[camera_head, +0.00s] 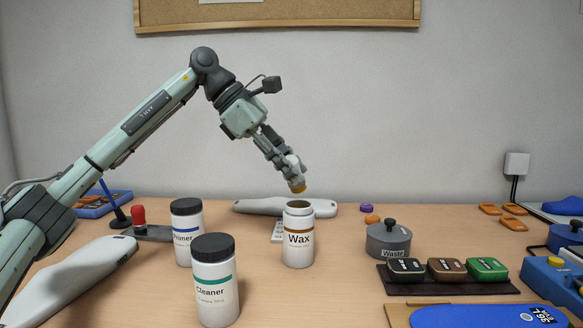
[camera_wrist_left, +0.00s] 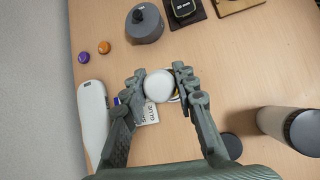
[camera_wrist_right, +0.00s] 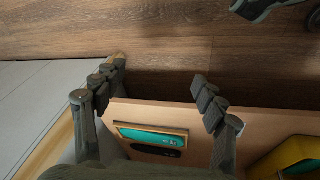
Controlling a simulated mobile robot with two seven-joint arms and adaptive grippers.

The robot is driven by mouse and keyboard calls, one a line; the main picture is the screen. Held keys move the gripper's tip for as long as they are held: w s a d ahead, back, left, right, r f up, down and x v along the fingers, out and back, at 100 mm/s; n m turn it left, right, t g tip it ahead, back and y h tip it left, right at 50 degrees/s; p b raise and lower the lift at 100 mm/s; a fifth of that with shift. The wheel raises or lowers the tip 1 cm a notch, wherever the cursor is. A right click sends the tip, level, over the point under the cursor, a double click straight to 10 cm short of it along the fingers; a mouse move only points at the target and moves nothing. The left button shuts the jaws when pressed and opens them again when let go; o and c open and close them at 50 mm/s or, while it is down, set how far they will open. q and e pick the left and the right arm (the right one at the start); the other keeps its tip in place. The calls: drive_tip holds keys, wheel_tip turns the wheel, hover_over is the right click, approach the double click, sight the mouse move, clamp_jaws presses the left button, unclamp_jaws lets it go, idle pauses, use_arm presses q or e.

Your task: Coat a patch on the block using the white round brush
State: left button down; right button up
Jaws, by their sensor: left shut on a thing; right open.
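My left gripper (camera_head: 288,162) is shut on the white round brush (camera_head: 298,184), whose tan tip points down. The brush is in the air, just above the open white Wax jar (camera_head: 299,245), with a small gap to its mouth. In the left wrist view, the brush's round white end (camera_wrist_left: 158,86) sits between the fingers and hides most of the jar below. Small black, brown and green blocks (camera_head: 446,268) stand on a dark tray; I cannot tell which object is the task's block. My right gripper (camera_wrist_right: 160,85) is open and empty, outside the head view.
The Primer jar (camera_head: 188,245) and Cleaner jar (camera_head: 216,290) stand left of the Wax jar, both lidded. A grey Waste pot (camera_head: 388,242) is to its right. White long forms lie at the front left (camera_head: 75,280) and behind the Wax jar (camera_head: 270,205). A blue insole (camera_head: 470,317) is at the front right.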

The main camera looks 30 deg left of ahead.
sight(292, 155)
use_arm(q)
drive_tip(key=shift+r+p, duration=0.45)
drive_tip(key=shift+r, duration=0.3)
drive_tip(key=shift+r+p, duration=0.6)
drive_tip(key=shift+p, duration=0.1)
drive_tip(key=shift+r+p, duration=0.3)
drive_tip(key=shift+r, duration=0.05)
use_arm(e)
drive_tip(key=s+f+g, duration=0.1)
drive_tip(key=s+f, duration=0.3)
drive_tip(key=f, duration=0.5)
drive_tip(key=shift+s+d, duration=0.15)
drive_tip(key=shift+d, duration=0.25)
use_arm(q)
drive_tip(key=shift+f, duration=0.1)
use_arm(e)
drive_tip(key=shift+w+r, duration=0.1)
drive_tip(key=shift+w, duration=0.15)
